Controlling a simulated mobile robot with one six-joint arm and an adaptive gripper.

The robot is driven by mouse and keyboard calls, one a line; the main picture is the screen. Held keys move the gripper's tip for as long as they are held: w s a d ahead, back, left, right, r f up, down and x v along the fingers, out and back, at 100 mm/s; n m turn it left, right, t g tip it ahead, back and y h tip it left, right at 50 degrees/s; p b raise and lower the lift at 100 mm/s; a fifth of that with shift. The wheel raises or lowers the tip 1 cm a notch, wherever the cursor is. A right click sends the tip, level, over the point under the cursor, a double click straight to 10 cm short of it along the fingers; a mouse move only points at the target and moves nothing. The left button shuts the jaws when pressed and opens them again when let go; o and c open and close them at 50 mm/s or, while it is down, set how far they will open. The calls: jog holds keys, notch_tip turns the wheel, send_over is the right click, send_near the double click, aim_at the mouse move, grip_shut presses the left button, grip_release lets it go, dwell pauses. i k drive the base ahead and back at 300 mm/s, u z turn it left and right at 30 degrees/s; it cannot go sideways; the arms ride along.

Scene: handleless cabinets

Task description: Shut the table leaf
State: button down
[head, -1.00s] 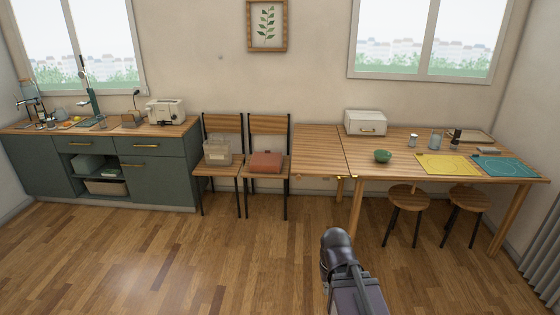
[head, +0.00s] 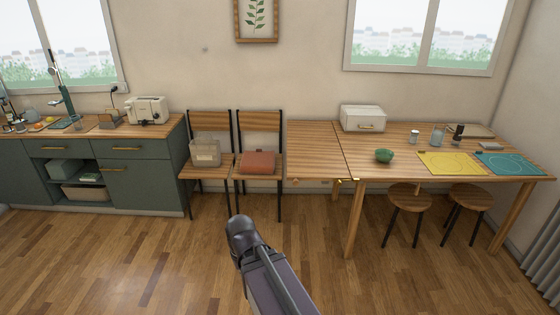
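The table leaf (head: 315,152) is a slatted wooden panel at the left end of the wooden table (head: 400,169). It lies raised and level with the tabletop, with a seam between them. Small brass-coloured fittings show under its front edge and at the seam. The leaf's top is bare. My arm reaches up from the bottom of the head view, in front of the chairs and well short of the leaf. My gripper's fingers cannot be made out, so I cannot tell whether it is open or shut.
Two chairs stand left of the leaf, holding a beige bin (head: 205,152) and a reddish-brown box (head: 258,162). The floor in front is clear.

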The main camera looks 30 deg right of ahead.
aim_at(314, 153)
jog(key=i, duration=0.85)
jog(key=z, duration=0.85)
jog(key=i, duration=0.75)
jog(key=z, duration=0.55)
